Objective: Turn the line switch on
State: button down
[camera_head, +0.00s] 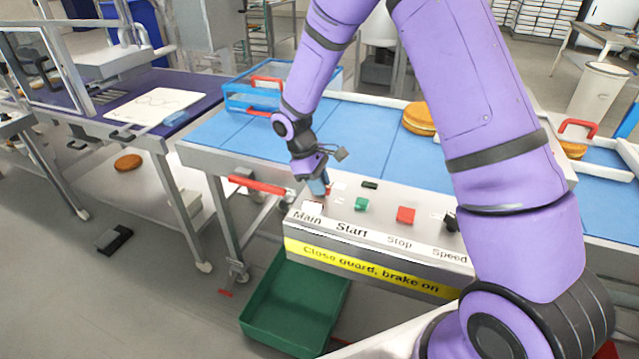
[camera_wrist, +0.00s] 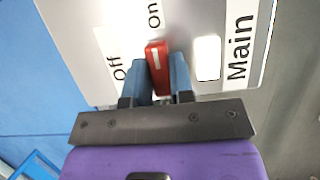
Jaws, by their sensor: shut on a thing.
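The line switch is a red handle (camera_wrist: 157,58) with a white mark on the grey control box, beside the label "Main" (camera_wrist: 238,45). In the wrist view its far end points up toward the "on" label (camera_wrist: 153,14), with a slight tilt. The "Off" label (camera_wrist: 117,68) is to its left. My gripper (camera_wrist: 160,78) is shut on the handle, one blue finger on each side. In the head view my gripper (camera_head: 318,187) reaches down to the box's left end, and only a bit of the red handle (camera_head: 328,190) shows beside it.
The control box (camera_head: 370,262) also bears a green button (camera_head: 361,204), a red button (camera_head: 405,215) and a dark speed knob (camera_head: 451,222). A blue conveyor (camera_head: 355,135) lies behind it. A green crate (camera_head: 295,305) stands below. A red bar (camera_head: 257,185) is left of the box.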

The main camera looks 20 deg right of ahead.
jog(key=c, duration=1)
grip_release()
jog(key=v, duration=1)
jog(key=shift+r, duration=0.4)
jog(key=shift+w, duration=0.1)
